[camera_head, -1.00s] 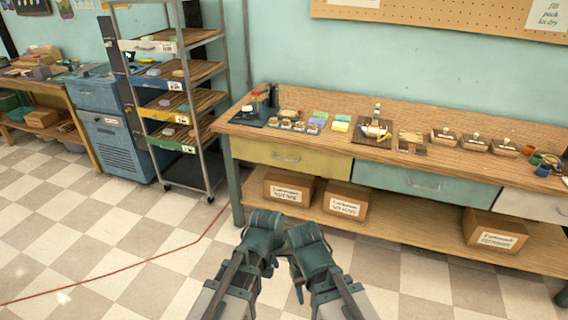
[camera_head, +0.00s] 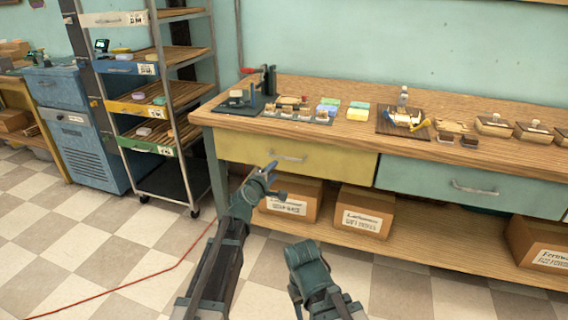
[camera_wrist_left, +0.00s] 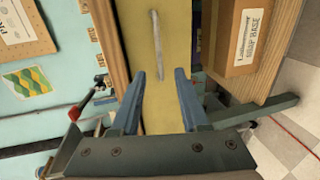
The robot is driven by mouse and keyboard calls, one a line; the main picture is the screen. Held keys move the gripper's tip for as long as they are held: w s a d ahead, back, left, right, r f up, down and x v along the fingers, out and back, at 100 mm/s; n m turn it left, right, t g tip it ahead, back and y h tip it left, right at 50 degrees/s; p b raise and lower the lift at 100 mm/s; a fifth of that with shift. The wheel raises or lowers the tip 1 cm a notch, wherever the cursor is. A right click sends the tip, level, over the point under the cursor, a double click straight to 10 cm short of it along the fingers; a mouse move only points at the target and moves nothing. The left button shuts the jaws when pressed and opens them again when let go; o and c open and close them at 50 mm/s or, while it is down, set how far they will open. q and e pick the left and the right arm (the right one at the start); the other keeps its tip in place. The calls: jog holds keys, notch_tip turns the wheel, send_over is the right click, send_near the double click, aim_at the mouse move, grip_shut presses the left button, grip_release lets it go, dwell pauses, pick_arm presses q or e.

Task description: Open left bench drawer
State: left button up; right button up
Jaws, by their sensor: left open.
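The left bench drawer (camera_head: 330,164) has a yellow front with a pale metal bar handle (camera_head: 287,156). It sits closed under the bench's left part. My left gripper (camera_head: 272,181) is open and empty, raised in front of and just below the handle. In the left wrist view the yellow drawer front (camera_wrist_left: 155,60) and its handle (camera_wrist_left: 156,32) lie beyond the two open blue fingers (camera_wrist_left: 158,98), apart from them. My right gripper (camera_head: 302,256) is lower down, over the floor; its fingers are hidden from this angle.
The wooden bench top (camera_head: 262,124) carries soaps, stamps and small tools. A teal drawer (camera_head: 430,184) is to the right. Cardboard boxes (camera_head: 290,201) stand on the lower shelf. A wheeled rack (camera_head: 165,120) stands left of the bench. Floor in front is clear.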

aim_at(285, 157)
pick_arm(q)
jog(key=b+x, duration=0.2)
jog(key=x, duration=1.2)
jog(key=shift+w+a+r+b, duration=0.1)
jog(key=shift+r+b, duration=0.05)
jog(key=shift+b, duration=0.2)
grip_shut()
dwell(0.9)
